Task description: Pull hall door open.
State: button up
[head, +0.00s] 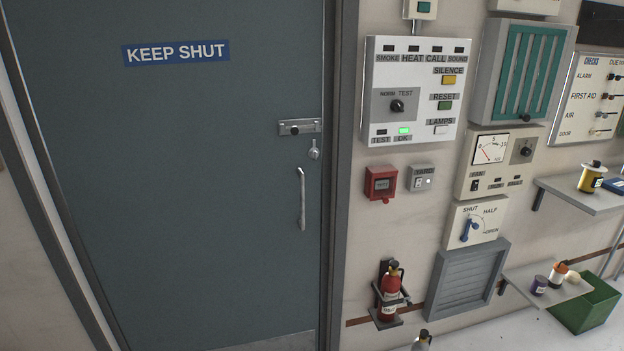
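The hall door (190,200) is a dark grey-green panel at the left of the head view, with a blue "KEEP SHUT" sign (176,52). It looks closed in its grey frame (341,180). A silver vertical pull handle (301,198) is on its right side. Above the handle are a small keyhole cover or turn piece (314,149) and a metal slide bolt (300,127) with a dark knob. I cannot tell whether the bolt reaches into the frame. My gripper is not in view.
Right of the door are an alarm panel (412,92), a red call box (381,184) and a red extinguisher (390,291) in a wall bracket. A grey bottle top (422,341) shows at the bottom edge. Shelves (585,196) and a green bin (586,303) stand farther right.

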aim_at(194, 209)
jog(key=i+j, duration=0.1)
jog(key=i, duration=1.1)
jog(key=j+z, duration=0.05)
